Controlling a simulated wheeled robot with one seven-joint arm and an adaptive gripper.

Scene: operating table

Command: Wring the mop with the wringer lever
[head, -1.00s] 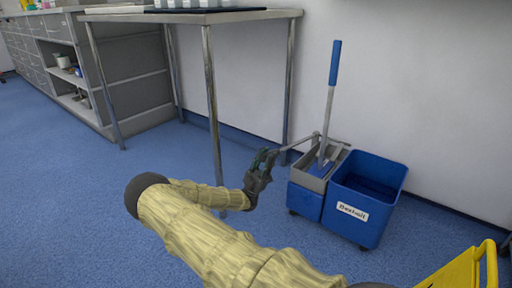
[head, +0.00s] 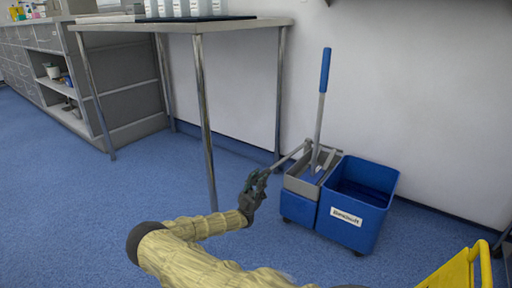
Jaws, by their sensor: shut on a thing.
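The mop, with a grey pole and blue grip (head: 326,70), stands nearly upright in the grey wringer (head: 300,182). Its head is hidden inside the wringer. The wringer sits on the left part of the blue mop bucket (head: 347,213). The wringer lever (head: 287,159) is a thin grey bar that slopes down and left from the wringer's back edge. My gripper (head: 261,178) is shut on the lever's outer end, left of the wringer and apart from the bucket.
A metal table (head: 240,22) has its legs behind and left of my gripper. A yellow object (head: 455,272) stands at the lower right. A wall is close behind the bucket. Blue floor (head: 90,215) is free at left.

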